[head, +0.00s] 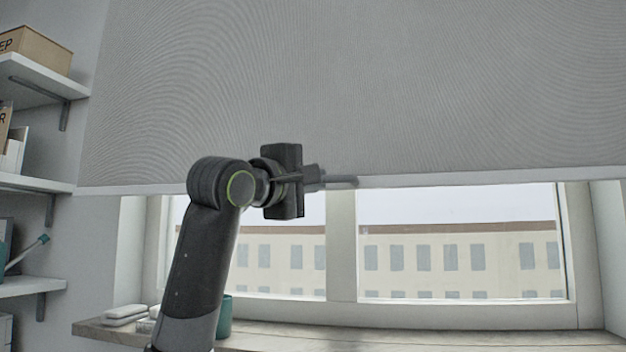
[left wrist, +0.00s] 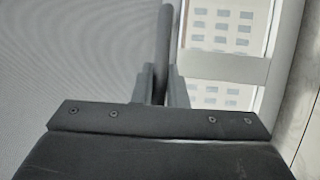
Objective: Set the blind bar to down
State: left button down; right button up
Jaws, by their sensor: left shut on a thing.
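The grey blind (head: 400,90) hangs over the upper part of the window, and its pale bottom bar (head: 470,177) runs across the panes at about their top. A short grey handle (head: 344,182) sits at the middle of the bar. My left gripper (head: 320,178) reaches in from the left and is shut on the handle. In the left wrist view the handle (left wrist: 164,40) stands between the two fingers of my left gripper (left wrist: 161,85). The exact finger contact is partly hidden in the head view. My right gripper is not in view.
The window (head: 460,250) below the bar is uncovered, with a central mullion (head: 341,240). A wooden sill (head: 400,341) runs beneath, with a teal cup (head: 225,318) and white items (head: 125,312) near my arm. Wall shelves (head: 35,183) stand at the left.

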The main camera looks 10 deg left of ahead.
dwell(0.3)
pick_arm(q)
jog(key=c, duration=1.5)
grip_release()
jog(key=shift+o, duration=0.2)
